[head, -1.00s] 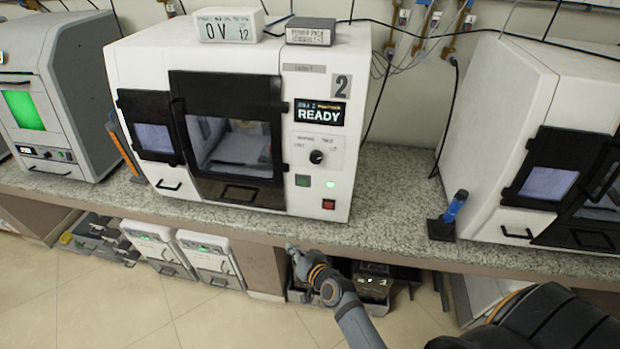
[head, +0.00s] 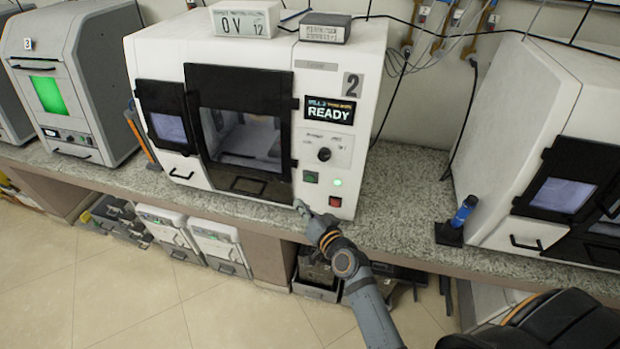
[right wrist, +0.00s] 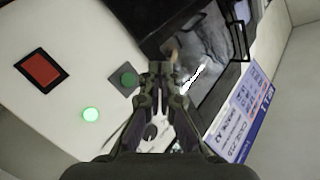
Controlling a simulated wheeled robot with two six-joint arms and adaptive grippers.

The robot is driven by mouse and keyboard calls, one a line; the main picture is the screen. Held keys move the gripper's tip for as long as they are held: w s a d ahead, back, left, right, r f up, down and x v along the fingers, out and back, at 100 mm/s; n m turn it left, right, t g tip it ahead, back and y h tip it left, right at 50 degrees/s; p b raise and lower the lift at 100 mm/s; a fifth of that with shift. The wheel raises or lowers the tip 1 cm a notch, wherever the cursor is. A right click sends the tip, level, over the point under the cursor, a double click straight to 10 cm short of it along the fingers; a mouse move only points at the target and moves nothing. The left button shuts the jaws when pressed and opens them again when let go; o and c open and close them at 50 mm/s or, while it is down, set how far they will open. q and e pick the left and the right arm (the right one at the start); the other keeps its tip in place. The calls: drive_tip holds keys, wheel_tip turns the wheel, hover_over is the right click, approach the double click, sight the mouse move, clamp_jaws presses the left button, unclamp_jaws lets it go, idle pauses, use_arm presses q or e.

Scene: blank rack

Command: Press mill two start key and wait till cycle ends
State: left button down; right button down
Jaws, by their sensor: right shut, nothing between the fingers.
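Mill two (head: 165,55) is the white machine marked 2 on the counter. Its display (head: 330,111) reads READY. Low on its panel are a square green key (head: 311,177), a lit round green lamp (head: 337,182) and a red key (head: 335,201). My right gripper (head: 300,204) is shut and empty, just below the green key in the head view. In the right wrist view the closed fingertips (right wrist: 160,68) are beside the green key (right wrist: 125,79); contact cannot be told. The lamp (right wrist: 90,115) and red key (right wrist: 41,70) are farther left. My left gripper is out of view.
A dial (head: 324,154) sits above the keys. The mill's dark-framed door is closed. A blue-handled tool (head: 463,212) stands on the counter, before another white machine (head: 512,110). Grey machines stand at left. Bins and boxes fill the space below the counter.

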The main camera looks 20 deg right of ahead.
sight(310, 178)
drive_tip(key=shift+w+d+f, duration=0.1)
drive_tip(key=shift+w+d, duration=0.6)
drive_tip(key=shift+w, duration=0.35)
drive_tip(key=shift+w+d+f, duration=0.1)
drive_tip(key=shift+w+d, duration=0.65)
drive_tip(key=shift+w, duration=0.35)
drive_tip(key=shift+w+d, duration=0.7)
drive_tip(key=shift+w, duration=0.35)
drive_tip(key=shift+w, duration=0.1)
drive_tip(key=shift+w+d, duration=0.2)
drive_tip(key=shift+w, duration=0.05)
